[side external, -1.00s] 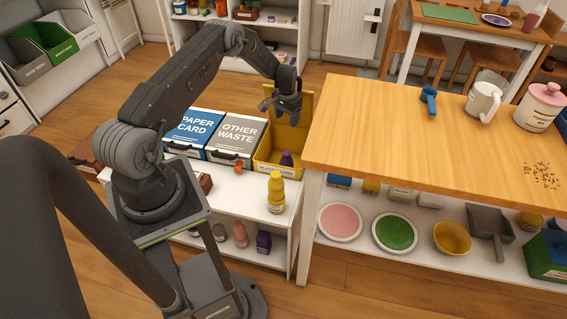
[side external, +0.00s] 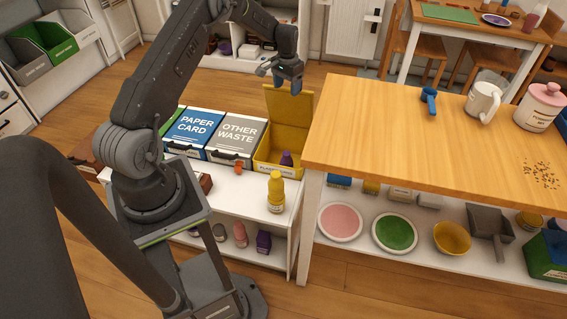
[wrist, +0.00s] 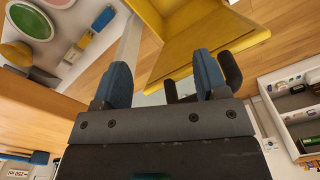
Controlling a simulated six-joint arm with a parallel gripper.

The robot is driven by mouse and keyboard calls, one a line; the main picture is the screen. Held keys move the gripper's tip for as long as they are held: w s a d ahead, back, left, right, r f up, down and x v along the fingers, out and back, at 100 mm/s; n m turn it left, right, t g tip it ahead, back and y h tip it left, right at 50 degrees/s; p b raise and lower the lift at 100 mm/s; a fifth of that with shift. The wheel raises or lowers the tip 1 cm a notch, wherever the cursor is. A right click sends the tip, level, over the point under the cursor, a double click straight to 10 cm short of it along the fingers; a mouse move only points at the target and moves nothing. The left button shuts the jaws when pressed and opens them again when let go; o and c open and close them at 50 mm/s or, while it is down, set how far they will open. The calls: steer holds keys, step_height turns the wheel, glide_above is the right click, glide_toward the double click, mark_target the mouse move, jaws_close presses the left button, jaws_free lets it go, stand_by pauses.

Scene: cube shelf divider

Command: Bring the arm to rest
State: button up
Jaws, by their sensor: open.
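My gripper (side external: 284,80) is open and empty. It hangs in the air above the yellow bin (side external: 273,158), close to the top of that bin's raised lid (side external: 287,108). A purple item (side external: 286,159) stands inside the yellow bin. In the wrist view my gripper's two blue fingertips (wrist: 160,85) are apart with nothing between them, and the yellow bin (wrist: 200,45) lies beyond them.
The blue paper bin (side external: 197,130) and grey waste bin (side external: 238,135) stand left of the yellow bin, lids closed. A yellow bottle (side external: 276,192) stands in front. The wooden table (side external: 400,130) is to the right, holding a mug (side external: 483,101) and pink-lidded jar (side external: 540,106).

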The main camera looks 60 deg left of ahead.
steer(key=shift+r, duration=0.35)
steer(key=s+d+r+m+t, duration=0.1)
steer(key=s+d+r, duration=0.2)
steer(key=d+r, duration=0.7)
steer(key=s+d+r+m+t, duration=0.1)
steer(key=s+d+r, duration=0.2)
steer(key=d+r, duration=0.65)
steer(key=s+d+r+t, duration=0.1)
steer(key=s+d+r, duration=0.1)
steer(key=s+d, duration=0.5)
steer(key=s+d+r+m+t, duration=0.1)
steer(key=s+d, duration=0.5)
steer(key=s, duration=0.9)
step_height(320, 180, up, 3)
steer(key=shift+d+f+t, duration=0.15)
steer(key=shift+d+t, duration=0.2)
steer(key=shift+t, duration=0.45)
